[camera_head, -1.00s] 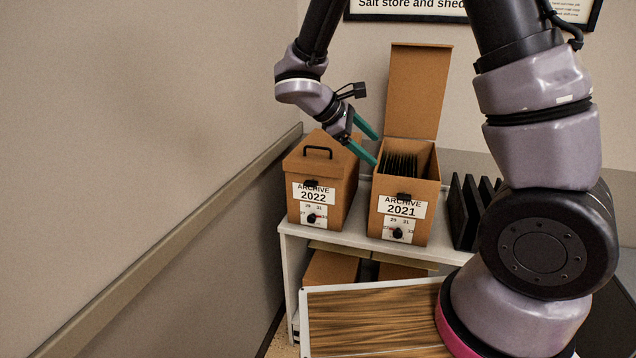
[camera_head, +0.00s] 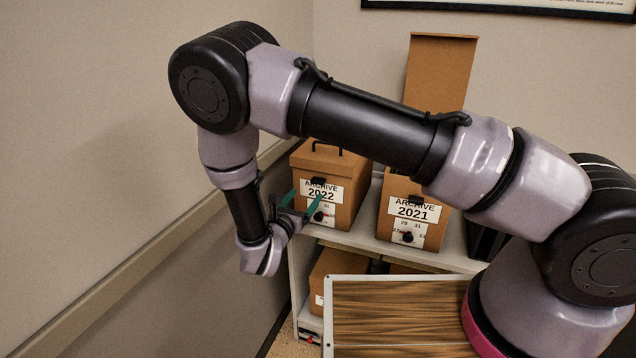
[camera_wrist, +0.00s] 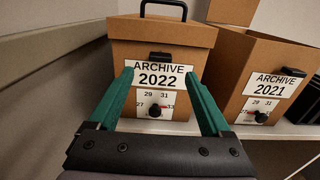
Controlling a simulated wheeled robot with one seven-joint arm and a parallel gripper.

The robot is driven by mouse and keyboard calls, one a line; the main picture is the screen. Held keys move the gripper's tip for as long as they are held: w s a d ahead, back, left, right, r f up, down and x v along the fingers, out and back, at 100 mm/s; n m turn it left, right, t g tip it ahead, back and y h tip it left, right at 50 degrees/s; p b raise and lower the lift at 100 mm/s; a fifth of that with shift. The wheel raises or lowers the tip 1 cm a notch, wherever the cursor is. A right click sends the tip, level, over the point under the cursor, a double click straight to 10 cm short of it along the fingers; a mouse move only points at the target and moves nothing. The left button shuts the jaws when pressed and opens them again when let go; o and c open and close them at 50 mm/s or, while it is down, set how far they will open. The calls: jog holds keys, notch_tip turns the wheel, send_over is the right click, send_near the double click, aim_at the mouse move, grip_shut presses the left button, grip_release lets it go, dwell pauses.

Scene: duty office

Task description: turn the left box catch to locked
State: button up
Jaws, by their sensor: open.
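The left box (camera_head: 354,184), brown cardboard labelled ARCHIVE 2022, stands closed on the shelf. A black catch (camera_wrist: 160,56) sits under its lid edge, above the label. Below the label is a round black knob (camera_wrist: 155,111), which also shows in the head view (camera_head: 318,216). My gripper (camera_head: 304,203) is open and empty in front of this box. In the wrist view, its green fingers (camera_wrist: 159,75) point at the box front, one either side of the knob. I cannot tell whether they touch the box.
The ARCHIVE 2021 box (camera_head: 385,215) stands open to the right, with its own knob (camera_head: 408,237). A white shelf (camera_head: 362,240) holds both boxes. The wall with its rail (camera_head: 130,264) runs close on the left. A wood-grained panel (camera_head: 400,315) is in front.

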aim_at(317, 182)
jog(key=x, duration=0.9)
jog(key=shift+w, duration=0.1)
jog(key=shift+d, duration=0.1)
grip_shut()
